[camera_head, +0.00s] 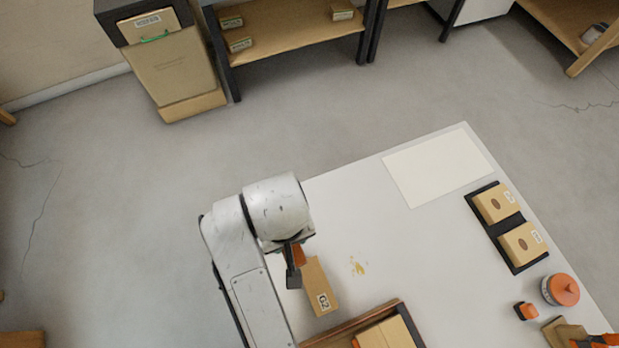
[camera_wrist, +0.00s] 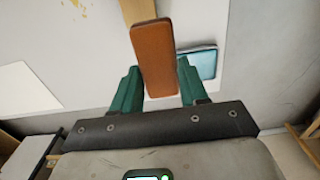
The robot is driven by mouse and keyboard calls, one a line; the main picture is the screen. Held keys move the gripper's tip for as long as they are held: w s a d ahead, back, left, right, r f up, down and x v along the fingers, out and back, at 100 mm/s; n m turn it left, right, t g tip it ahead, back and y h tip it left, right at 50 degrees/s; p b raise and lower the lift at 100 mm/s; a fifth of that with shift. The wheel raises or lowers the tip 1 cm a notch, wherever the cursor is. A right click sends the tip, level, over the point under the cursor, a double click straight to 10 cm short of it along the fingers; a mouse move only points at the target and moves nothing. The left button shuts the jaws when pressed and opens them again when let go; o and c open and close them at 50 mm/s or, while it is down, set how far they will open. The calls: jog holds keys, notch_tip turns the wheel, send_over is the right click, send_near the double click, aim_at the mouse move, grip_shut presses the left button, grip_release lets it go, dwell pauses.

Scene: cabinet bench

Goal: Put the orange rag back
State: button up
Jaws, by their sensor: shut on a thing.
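The orange rag (camera_wrist: 153,58) is a folded, rounded slab between the two green fingers of my gripper (camera_wrist: 157,76) in the wrist view. My gripper is shut on it. In the head view my gripper (camera_head: 294,266) is over the left side of the white bench top (camera_head: 345,210); only a sliver of orange (camera_head: 300,254) shows beside it, the rest hidden by my arm. Whether the rag touches the bench is unclear.
A cardboard box (camera_head: 320,287) is beside my gripper. A yellow stain (camera_head: 358,266) marks the bench, with a pale sheet (camera_head: 438,166) behind. A wooden tray (camera_head: 348,325) is at the front; a black tray (camera_head: 518,262) with boxes and an orange-lidded tub (camera_head: 561,290) are at right.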

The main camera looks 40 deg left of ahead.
jog(key=w+a+f+b, duration=0.1)
jog(key=w+f, duration=0.2)
jog(key=w+a+f+b, duration=0.2)
jog(key=w+f, duration=0.1)
jog(key=w, duration=0.1)
jog(key=w+a+f+b, duration=0.2)
jog(key=w+f, duration=0.1)
jog(key=shift+w, duration=0.4)
jog(key=shift+f, duration=1.55)
jog(key=shift+f, duration=0.2)
jog(key=o, duration=0.9)
jog(key=shift+r, duration=0.1)
jog(key=shift+o, duration=0.2)
